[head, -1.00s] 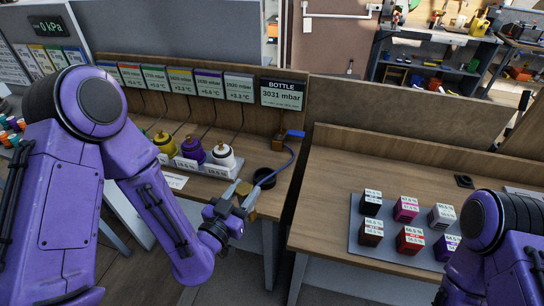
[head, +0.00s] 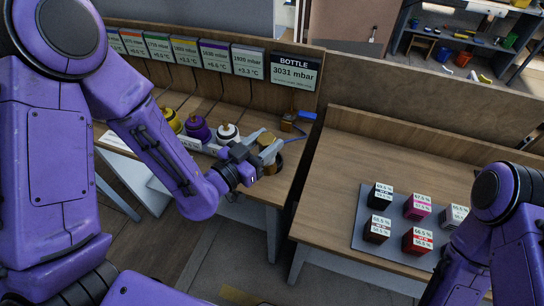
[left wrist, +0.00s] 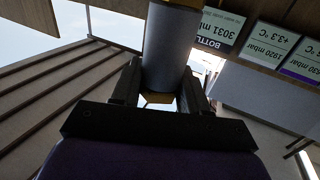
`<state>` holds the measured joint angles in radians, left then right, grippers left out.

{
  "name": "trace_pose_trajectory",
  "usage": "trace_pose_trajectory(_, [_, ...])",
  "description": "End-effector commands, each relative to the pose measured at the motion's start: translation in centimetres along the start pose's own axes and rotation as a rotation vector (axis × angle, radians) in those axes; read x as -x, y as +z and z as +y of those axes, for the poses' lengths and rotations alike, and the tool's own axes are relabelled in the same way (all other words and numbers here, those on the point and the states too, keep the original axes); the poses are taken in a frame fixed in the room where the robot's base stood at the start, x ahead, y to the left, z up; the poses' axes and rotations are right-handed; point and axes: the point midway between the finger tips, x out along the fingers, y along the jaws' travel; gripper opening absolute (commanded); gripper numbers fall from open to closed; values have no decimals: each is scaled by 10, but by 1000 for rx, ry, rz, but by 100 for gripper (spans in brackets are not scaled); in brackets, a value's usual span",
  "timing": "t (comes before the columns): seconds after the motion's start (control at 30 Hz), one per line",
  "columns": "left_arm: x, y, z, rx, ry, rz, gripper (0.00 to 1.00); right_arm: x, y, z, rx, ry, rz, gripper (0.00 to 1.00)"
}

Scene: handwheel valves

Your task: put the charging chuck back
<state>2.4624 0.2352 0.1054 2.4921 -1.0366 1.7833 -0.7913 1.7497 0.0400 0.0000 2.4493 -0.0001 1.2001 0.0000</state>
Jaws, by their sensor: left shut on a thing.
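My left gripper (head: 263,146) is shut on the charging chuck (head: 270,152), a brass-coloured piece that shows between the fingers. In the left wrist view the chuck (left wrist: 169,50) is a grey cylinder with a brass-coloured end, between the two dark fingers. A dark round holder (head: 276,167) stands on the left bench, right by the chuck and partly hidden by it and the gripper. I cannot tell whether the chuck touches the holder. A blue hose (head: 294,140) runs behind it. My right gripper is out of view.
A bottle sign (head: 295,72) reads 3031 mbar. A brass fitting with a blue handle (head: 305,116) is at the back. The right bench (head: 330,155) holds a grey mat with several cubes.

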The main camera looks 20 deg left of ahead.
Motion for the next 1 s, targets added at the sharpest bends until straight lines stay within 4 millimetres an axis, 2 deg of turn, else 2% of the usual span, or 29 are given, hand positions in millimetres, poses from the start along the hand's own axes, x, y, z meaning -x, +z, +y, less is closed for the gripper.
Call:
trace_pose_trajectory(0.03, [-4,16,-2,-5,1,9,2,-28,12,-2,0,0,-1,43])
trace_pose_trajectory(0.23, [-13,19,-11,3,-4,4,2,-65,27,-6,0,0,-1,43])
trace_pose_trajectory(0.4, [-31,27,-23,2,-4,4,2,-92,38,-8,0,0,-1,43])
trace_pose_trajectory(0.47, [-40,22,-30,7,-5,-3,2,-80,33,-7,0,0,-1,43])
trace_pose_trajectory(0.53, [-51,29,-37,7,-5,-5,2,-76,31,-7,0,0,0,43])
trace_pose_trajectory(0.7, [-70,59,-50,7,-4,-5,2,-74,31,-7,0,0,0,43])
trace_pose_trajectory(0.87, [-81,75,-58,5,-4,-3,2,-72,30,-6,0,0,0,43])
trace_pose_trajectory(1.0, [-90,99,-64,7,-3,-7,2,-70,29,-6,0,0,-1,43])
